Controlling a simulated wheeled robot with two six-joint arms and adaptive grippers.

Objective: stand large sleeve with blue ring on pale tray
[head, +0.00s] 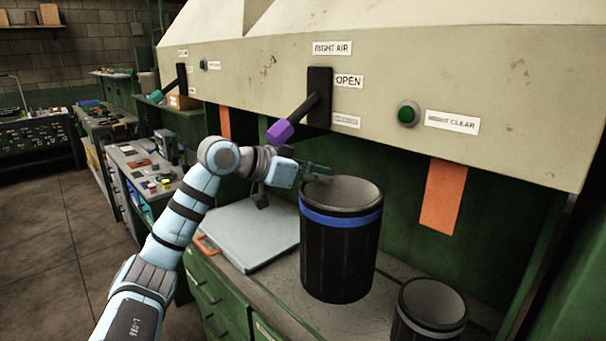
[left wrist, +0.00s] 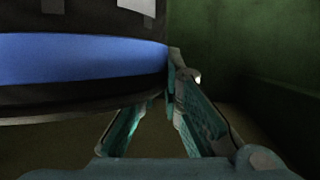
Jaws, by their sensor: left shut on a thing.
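The large black sleeve with the blue ring (head: 338,255) is upright at the counter, right of the pale tray (head: 240,228). I cannot tell whether its base touches the counter. My left gripper (head: 316,174) is shut on the sleeve's upper rim at its left side. In the left wrist view, the sleeve's dark wall and blue ring (left wrist: 80,58) fill the upper left, and the gripper's fingers (left wrist: 170,95) meet at its edge. The pale tray is flat and its visible part is empty. My right gripper is not in view.
A smaller dark sleeve with a pale ring (head: 428,310) stands at the front right. The hood with a purple-handled lever (head: 292,122) and a green button (head: 408,114) overhangs the counter. An orange strip (head: 443,195) hangs behind. An orange handle (head: 207,244) is at the tray's left edge.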

